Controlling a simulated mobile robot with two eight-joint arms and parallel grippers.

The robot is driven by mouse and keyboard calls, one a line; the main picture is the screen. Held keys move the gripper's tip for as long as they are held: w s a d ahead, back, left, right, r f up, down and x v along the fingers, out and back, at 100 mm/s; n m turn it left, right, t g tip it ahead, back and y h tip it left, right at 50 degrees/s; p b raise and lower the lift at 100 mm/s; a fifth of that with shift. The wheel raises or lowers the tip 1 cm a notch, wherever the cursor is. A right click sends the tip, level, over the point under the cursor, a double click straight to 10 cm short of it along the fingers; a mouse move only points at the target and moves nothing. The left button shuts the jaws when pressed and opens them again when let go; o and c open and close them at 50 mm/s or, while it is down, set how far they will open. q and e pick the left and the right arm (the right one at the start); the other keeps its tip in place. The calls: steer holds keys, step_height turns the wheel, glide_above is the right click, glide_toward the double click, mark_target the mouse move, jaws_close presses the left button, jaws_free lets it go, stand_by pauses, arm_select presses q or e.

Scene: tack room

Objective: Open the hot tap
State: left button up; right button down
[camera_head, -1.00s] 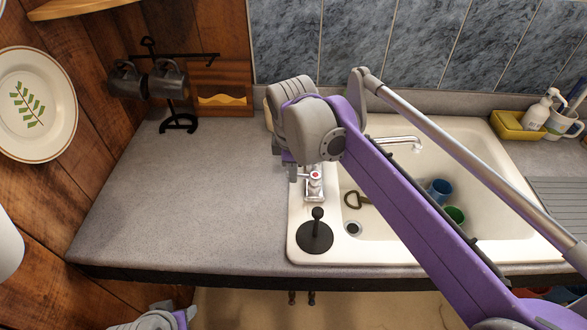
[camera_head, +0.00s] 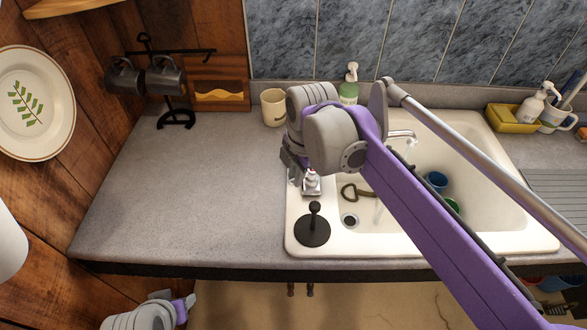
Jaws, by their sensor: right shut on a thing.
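A tap with a chrome base and a small reddish mark on its handle (camera_head: 311,183) stands on the left rim of the white sink (camera_head: 300,205). My right gripper (camera_head: 297,172) is at this handle and shut on it; the wrist hides much of the contact. The chrome spout (camera_head: 402,134) reaches over the basin behind my right arm. A small pale spot shows below its tip, and a faint pale streak lower in the basin; I cannot tell for sure whether this is water. My left arm shows only partly at the bottom left, without its fingers.
Blue (camera_head: 437,181) and green cups lie in the basin.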

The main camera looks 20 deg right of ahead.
steer(key=shift+s+d+n, duration=0.15)
steer(key=shift+s+n, duration=0.1)
steer(key=shift+n, duration=0.35)
steer(key=c, duration=0.9)
jaws_free()
steer(key=shift+o, duration=0.2)
step_height(320, 180, up, 11)
steer(key=s+p, duration=0.1)
steer(key=s, duration=0.1)
steer(key=shift+d+f, duration=0.2)
steer(key=shift+d, duration=0.25)
